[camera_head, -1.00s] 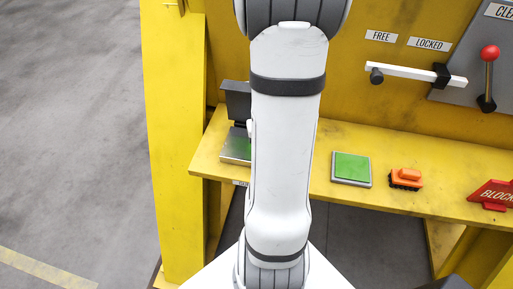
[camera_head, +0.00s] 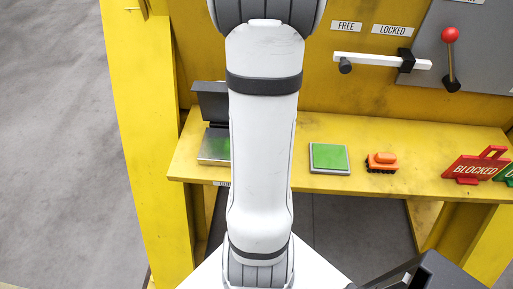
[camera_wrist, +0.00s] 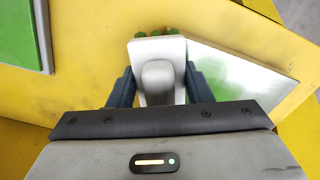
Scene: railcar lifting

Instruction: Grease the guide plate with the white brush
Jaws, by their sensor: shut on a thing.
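My gripper (camera_wrist: 157,88) is shut on the white brush (camera_wrist: 158,48), with one dark finger on each side of it. Green shows at the brush's far end, where its bristles are partly hidden. The guide plate (camera_wrist: 262,88) is a silver plate just right of the brush in the wrist view, with green smears on it. I cannot tell whether the brush touches it. In the head view the plate (camera_head: 212,148) sits at the left of the yellow shelf, partly behind my arm, which hides the gripper and brush there.
A green pad in a grey tray (camera_head: 329,158) lies on the yellow shelf (camera_head: 268,170). Right of it are an orange brush (camera_head: 381,162) and a red BLOCKED sign (camera_head: 473,168). A dark upright part (camera_head: 208,101) stands behind the plate. A white lever (camera_head: 378,60) is on the wall above.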

